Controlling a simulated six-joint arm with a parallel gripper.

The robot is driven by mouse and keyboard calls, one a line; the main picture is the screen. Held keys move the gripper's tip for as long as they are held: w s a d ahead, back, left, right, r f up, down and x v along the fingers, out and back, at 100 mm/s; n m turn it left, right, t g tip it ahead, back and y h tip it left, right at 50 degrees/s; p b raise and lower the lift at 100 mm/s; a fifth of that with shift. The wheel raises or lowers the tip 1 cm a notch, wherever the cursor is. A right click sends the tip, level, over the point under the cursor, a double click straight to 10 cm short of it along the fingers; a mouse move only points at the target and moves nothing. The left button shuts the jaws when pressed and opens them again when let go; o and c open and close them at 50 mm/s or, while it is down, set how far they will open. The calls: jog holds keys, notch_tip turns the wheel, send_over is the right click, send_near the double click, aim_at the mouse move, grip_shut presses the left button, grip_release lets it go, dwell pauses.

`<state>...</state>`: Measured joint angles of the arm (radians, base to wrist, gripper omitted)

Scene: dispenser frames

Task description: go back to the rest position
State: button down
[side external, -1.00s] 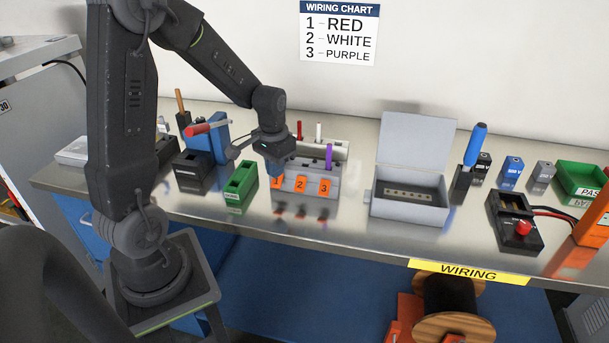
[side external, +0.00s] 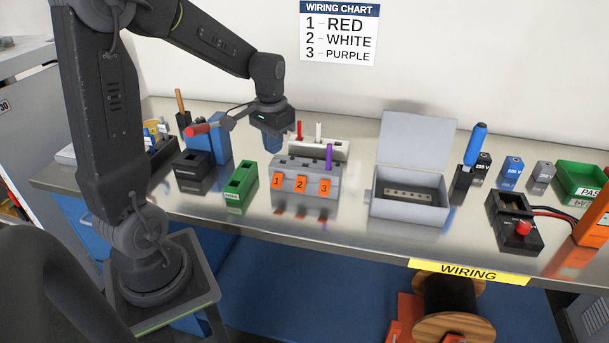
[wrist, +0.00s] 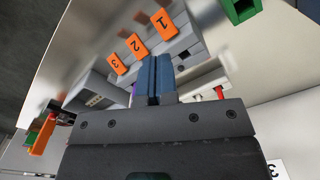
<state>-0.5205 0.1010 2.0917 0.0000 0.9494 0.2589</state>
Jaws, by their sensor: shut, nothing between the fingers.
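My gripper (side external: 272,143) is in the air above and behind the left end of the grey block with the orange tags 1, 2 and 3 (side external: 302,183). Its blue fingers are together with nothing between them, as the wrist view (wrist: 154,80) also shows. A purple wire (side external: 329,157) stands upright at the block's right end, near tag 3. A red wire (side external: 299,131) and a white wire (side external: 318,132) stand in the pale rack (side external: 340,150) behind the block.
A green holder (side external: 240,183) and a black holder (side external: 193,172) stand left of the block. A blue stand (side external: 221,139) and a red-handled tool (side external: 199,129) are left of my gripper. An open grey box (side external: 410,208) stands to the right. The wall behind carries the wiring chart (side external: 339,32).

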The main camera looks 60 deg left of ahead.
jog(key=s+d+r+m+t, duration=0.1)
jog(key=s+d+r, duration=0.3)
jog(key=d, duration=0.4)
jog(key=s+d+r+m+t, duration=0.2)
jog(key=s+d+r+t, duration=0.2)
jog(key=s+d, duration=0.3)
jog(key=shift+s+d+r+t, duration=0.25)
jog(key=shift+d+r, duration=0.35)
jog(key=shift+d, duration=0.6)
jog(key=shift+w, duration=0.2)
